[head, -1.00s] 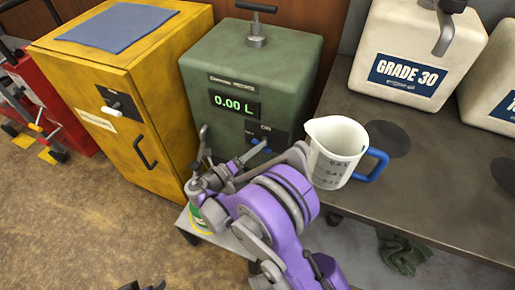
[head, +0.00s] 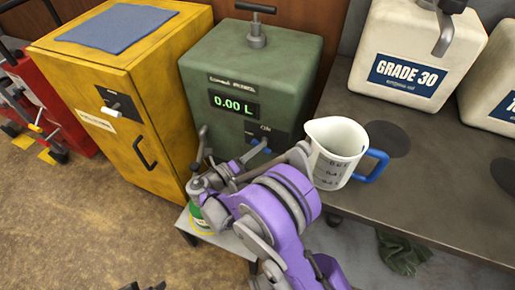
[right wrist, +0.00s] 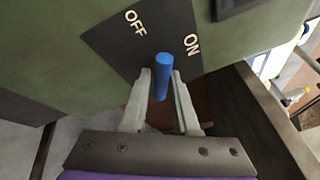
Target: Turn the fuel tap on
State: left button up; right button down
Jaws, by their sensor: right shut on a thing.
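The fuel tap's blue handle (right wrist: 161,78) sits on a dark plate (right wrist: 135,45) marked OFF on the left and ON on the right in the right wrist view. The handle stands between the two words; I cannot tell its exact setting. My right gripper (right wrist: 160,95) is shut on the handle, one pale finger on each side. In the head view the right gripper (head: 250,156) is at the lower front of the green fuel box (head: 285,75), whose display reads 0.00 L. Dark tips at the bottom left edge (head: 142,286) may be my left gripper; its state is unclear.
A white measuring jug (head: 335,150) with a blue handle stands close to the right of my right arm, on the dark bench (head: 440,170). A yellow cabinet (head: 160,80) stands left of the green box. A GRADE 30 container (head: 408,50) is at the back right.

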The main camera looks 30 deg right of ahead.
jog(key=m+y+p, duration=0.1)
jog(key=m, duration=0.2)
jog(key=m+t+y+p, duration=0.1)
jog(key=m+y, duration=0.1)
jog(key=m, duration=0.1)
jog(key=m+y+p, duration=0.1)
jog(key=m+y, duration=0.1)
jog(key=m, duration=0.1)
jog(key=shift+s+d+r+m, duration=0.15)
jog(key=shift+r+m, duration=0.15)
jog(key=shift+r, duration=0.05)
dwell(0.3)
jog(key=shift+t, duration=0.3)
dwell(0.3)
jog(key=c, duration=0.7)
grip_release()
